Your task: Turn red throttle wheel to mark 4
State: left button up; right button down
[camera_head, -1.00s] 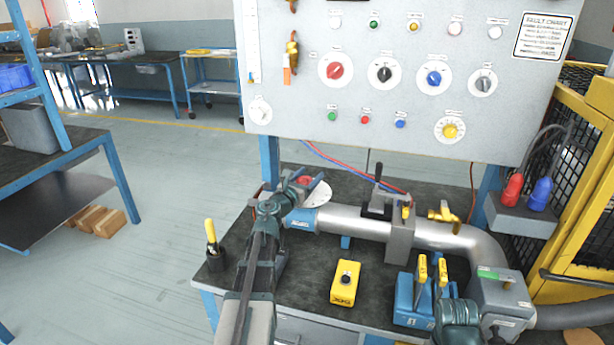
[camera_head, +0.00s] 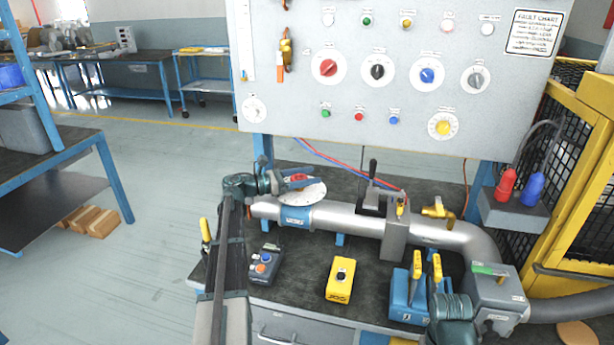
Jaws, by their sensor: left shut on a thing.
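The red throttle wheel (camera_head: 297,178) sits above a white round dial plate (camera_head: 312,193) on the silver pipe, at the middle of the view. My left gripper (camera_head: 286,182) comes in from the left, low over the plate, and is shut on the red wheel. Its jaws and wrist cover the wheel's left side and part of the plate. The marks on the plate are too small to read. Part of my right arm (camera_head: 455,312) shows at the bottom right; its gripper is out of view.
A grey panel (camera_head: 300,100) with knobs and lamps stands behind. A black lever (camera_head: 372,170) rises right of the wheel. On the bench are a control box (camera_head: 264,264), a yellow box (camera_head: 341,279) and a blue box with yellow handles (camera_head: 407,298). A yellow cage (camera_head: 575,150) stands at right.

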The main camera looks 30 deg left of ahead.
pick_arm(q)
jog(key=shift+m+g+h, duration=0.4)
jog(key=shift+g+h, duration=0.1)
jog(key=o, duration=1.4)
jog(key=v, duration=0.7)
jog(key=shift+s+a, duration=0.15)
